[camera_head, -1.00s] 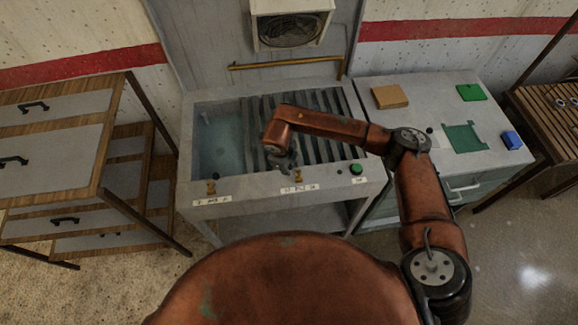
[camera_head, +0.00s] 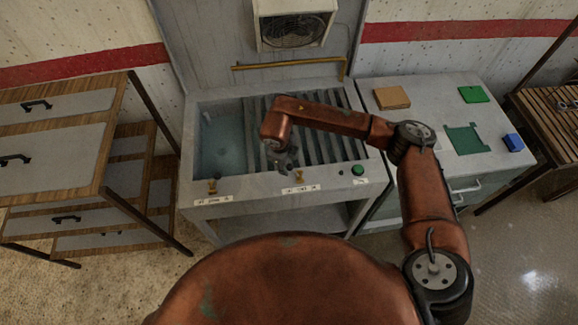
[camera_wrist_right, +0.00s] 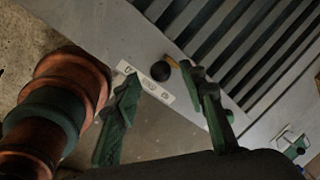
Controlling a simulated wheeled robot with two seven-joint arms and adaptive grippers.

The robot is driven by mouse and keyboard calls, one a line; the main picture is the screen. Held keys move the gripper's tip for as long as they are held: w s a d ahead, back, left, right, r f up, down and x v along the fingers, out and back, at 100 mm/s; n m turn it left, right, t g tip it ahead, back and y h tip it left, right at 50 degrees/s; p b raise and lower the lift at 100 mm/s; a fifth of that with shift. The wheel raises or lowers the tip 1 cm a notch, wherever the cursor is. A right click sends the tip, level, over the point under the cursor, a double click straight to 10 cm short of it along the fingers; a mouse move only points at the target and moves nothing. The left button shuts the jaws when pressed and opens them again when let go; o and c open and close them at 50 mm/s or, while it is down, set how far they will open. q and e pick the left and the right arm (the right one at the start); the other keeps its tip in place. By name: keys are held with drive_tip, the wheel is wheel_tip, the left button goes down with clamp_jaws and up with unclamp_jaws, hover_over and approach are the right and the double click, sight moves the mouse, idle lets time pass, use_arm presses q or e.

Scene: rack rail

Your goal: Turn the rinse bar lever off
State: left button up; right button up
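Two small brass levers sit on the front edge of the sink unit (camera_head: 243,187), one at the left (camera_head: 212,187) and one near the middle (camera_head: 298,175). Each has a white label below it; I cannot read the words. My right gripper (camera_head: 285,160) is just behind the middle lever. In the right wrist view my right gripper (camera_wrist_right: 165,95) is open, its green fingers apart. A round black knob (camera_wrist_right: 160,71) with a brass part beside it shows between them, close to the right finger. I cannot tell whether they touch. My left gripper is not in view.
The blue basin (camera_head: 222,140) lies left of a dark slatted rack (camera_head: 340,145). A brass bar (camera_head: 290,63) runs along the back wall. A green button (camera_head: 358,169) is right of the middle lever. A counter with a brown block (camera_head: 391,97) stands at the right.

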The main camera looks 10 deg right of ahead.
drive_tip(key=v, duration=0.7)
drive_tip(key=shift+r, duration=0.25)
